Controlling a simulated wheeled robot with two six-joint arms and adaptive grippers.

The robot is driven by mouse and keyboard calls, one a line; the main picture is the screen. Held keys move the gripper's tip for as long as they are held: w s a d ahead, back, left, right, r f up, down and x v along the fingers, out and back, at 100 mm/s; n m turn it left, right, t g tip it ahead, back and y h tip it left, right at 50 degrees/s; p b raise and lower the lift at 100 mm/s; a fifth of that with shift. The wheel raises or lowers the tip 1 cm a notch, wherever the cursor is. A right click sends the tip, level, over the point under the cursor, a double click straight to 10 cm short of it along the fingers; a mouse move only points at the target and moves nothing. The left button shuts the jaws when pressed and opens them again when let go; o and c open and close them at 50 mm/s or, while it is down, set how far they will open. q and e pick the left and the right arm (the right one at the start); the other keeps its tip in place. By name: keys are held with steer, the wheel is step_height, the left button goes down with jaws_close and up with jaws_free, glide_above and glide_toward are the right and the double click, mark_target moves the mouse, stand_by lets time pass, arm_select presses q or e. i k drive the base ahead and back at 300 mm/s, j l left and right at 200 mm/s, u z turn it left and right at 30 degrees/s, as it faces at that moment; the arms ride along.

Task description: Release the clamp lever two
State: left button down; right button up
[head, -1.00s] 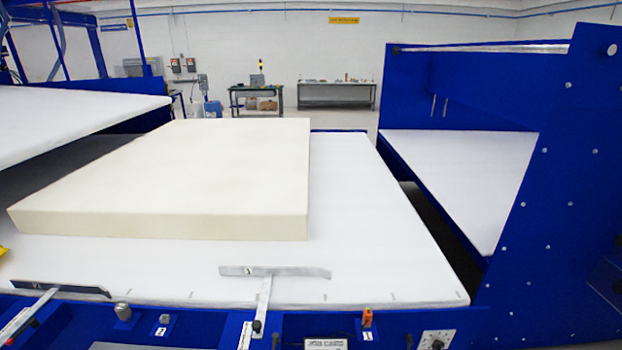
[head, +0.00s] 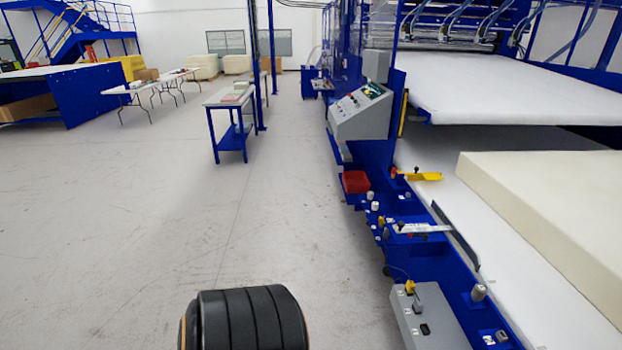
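A silver clamp lever (head: 422,228) with a long dark bar (head: 455,236) lies on the blue machine edge, right of the middle. Its bar runs along the near side of the white bed, apart from the cream foam block (head: 550,200). A yellow clamp piece (head: 424,177) sits farther along the same edge. I cannot read a number on either, so I cannot tell which is lever two. Neither of my grippers shows. A black ribbed rounded part at the bottom seems to be mine.
A grey control console (head: 360,112) and a red bin (head: 355,182) stand along the machine's side. A grey box (head: 432,315) with a yellow knob is at the lower right. A small blue-legged table (head: 230,125) stands beyond. The floor on the left is clear.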

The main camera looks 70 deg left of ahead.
mark_target(426, 236)
steer(key=u, duration=1.3)
